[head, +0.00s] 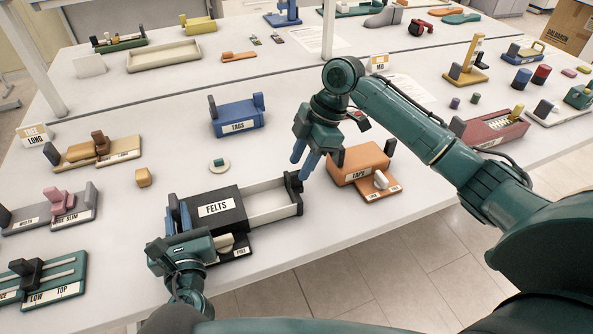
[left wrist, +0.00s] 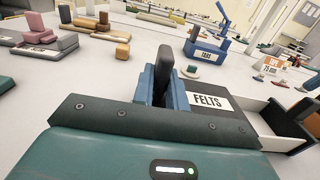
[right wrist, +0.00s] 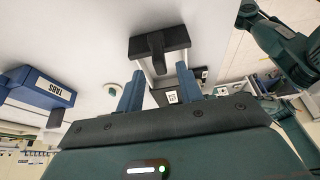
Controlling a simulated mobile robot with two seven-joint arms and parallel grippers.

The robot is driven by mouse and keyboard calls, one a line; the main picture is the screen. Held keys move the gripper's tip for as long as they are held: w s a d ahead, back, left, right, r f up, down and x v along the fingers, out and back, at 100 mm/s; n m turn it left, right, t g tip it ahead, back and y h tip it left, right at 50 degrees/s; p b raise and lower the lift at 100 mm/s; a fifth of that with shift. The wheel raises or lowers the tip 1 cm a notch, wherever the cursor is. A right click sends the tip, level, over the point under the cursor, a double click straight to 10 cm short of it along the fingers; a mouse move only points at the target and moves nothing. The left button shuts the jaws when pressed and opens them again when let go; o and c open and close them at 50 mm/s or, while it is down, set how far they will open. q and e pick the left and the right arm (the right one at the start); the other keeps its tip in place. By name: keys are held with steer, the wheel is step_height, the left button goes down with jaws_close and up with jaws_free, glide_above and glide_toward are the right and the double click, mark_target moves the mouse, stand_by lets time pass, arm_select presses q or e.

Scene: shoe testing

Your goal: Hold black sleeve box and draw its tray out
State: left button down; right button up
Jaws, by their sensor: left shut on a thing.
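The black sleeve box (head: 228,198) labelled FELTS lies near the table's front edge; it also shows in the left wrist view (left wrist: 232,120). Its pale-walled tray (head: 271,201) sticks out well to the right of the sleeve, with a black end piece and handle (right wrist: 160,47). My left gripper (head: 179,214) is shut on the upright black grip (left wrist: 165,65) at the sleeve's left end. My right gripper (head: 303,163) is above and beyond the tray's outer end, apart from it. Its blue fingers (right wrist: 160,88) are spread with nothing between them.
An orange TAPE box (head: 358,160) stands close right of the tray.

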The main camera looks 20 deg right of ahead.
steer(key=v, duration=0.8)
arm_select(q)
steer(key=c, duration=1.3)
jaws_free()
